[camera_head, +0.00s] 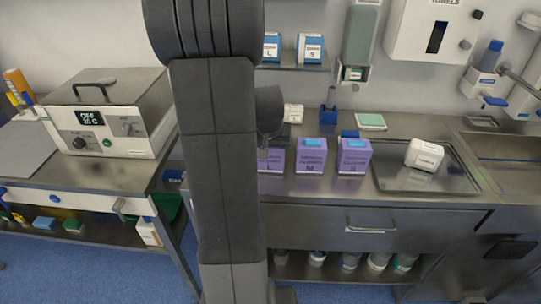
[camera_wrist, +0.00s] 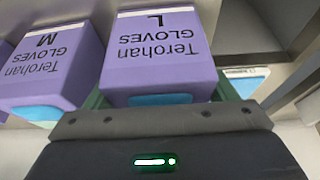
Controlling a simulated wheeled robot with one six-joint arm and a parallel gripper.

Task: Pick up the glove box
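Three purple glove boxes stand in a row on the steel counter: a left one (camera_head: 270,158) partly behind my arm, a middle one (camera_head: 311,157) and a right one (camera_head: 354,157). In the wrist view a box marked "Terohan GLOVES L" (camera_wrist: 160,50) fills the middle, upside down, with a blue opening near my gripper. The M box (camera_wrist: 50,62) is beside it on the left. My gripper (camera_wrist: 160,98) has its greenish fingers spread, one on each side of the L box; firm contact is not visible. In the head view my arm hides most of the gripper.
A steel tray (camera_head: 395,181) with a white box (camera_head: 424,155) lies right of the glove boxes, before a sink. A heater unit (camera_head: 108,112) stands on the left table. A shelf (camera_head: 295,67) with small boxes and a wall dispenser are behind.

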